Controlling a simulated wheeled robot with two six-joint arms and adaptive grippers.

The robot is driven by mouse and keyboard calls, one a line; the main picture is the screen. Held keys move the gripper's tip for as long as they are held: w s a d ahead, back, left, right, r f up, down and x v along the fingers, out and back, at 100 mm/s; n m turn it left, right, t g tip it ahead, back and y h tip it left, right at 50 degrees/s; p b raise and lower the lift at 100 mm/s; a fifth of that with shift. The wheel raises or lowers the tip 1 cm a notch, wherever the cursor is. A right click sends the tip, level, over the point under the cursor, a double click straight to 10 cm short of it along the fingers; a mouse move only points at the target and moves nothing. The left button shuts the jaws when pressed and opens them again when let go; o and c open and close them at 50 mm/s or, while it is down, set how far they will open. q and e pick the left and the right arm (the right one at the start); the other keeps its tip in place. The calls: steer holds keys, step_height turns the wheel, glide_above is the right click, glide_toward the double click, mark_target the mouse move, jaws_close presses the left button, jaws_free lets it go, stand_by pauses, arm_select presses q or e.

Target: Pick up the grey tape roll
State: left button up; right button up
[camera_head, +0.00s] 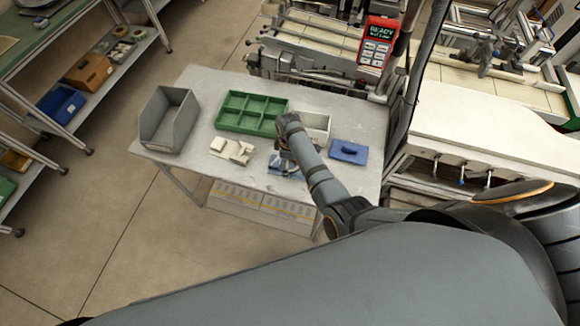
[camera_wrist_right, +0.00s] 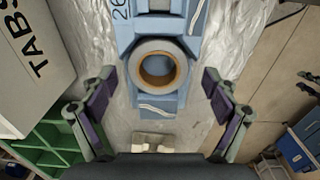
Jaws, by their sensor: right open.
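In the right wrist view, the grey tape roll (camera_wrist_right: 160,45) shows as a grey ring with a brown core. It lies flat on a light blue holder (camera_wrist_right: 157,103) on the table. My right gripper (camera_wrist_right: 158,77) is open, with one finger on each side of the roll and gaps between. I cannot tell the height of the fingertips above it. In the head view, my right wrist hangs over the table and the blue holder (camera_head: 285,165) shows partly beneath it. My left gripper is not in view.
The table holds a grey bin (camera_head: 160,119), a green divided tray (camera_head: 251,113), a white box (camera_head: 316,126), a blue container (camera_head: 348,152) and pale blocks (camera_head: 232,150). The white box, marked "TABS", is close to the left finger. A red display (camera_head: 377,44) stands behind.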

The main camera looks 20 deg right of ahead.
steer(key=shift+w+a+f, duration=0.1)
steer(key=shift+w+f, duration=0.15)
steer(key=shift+f, duration=0.15)
steer(key=shift+s+d+r, duration=0.15)
steer(key=shift+s+d, duration=0.05)
steer(key=shift+s, duration=0.05)
steer(key=c, duration=1.2)
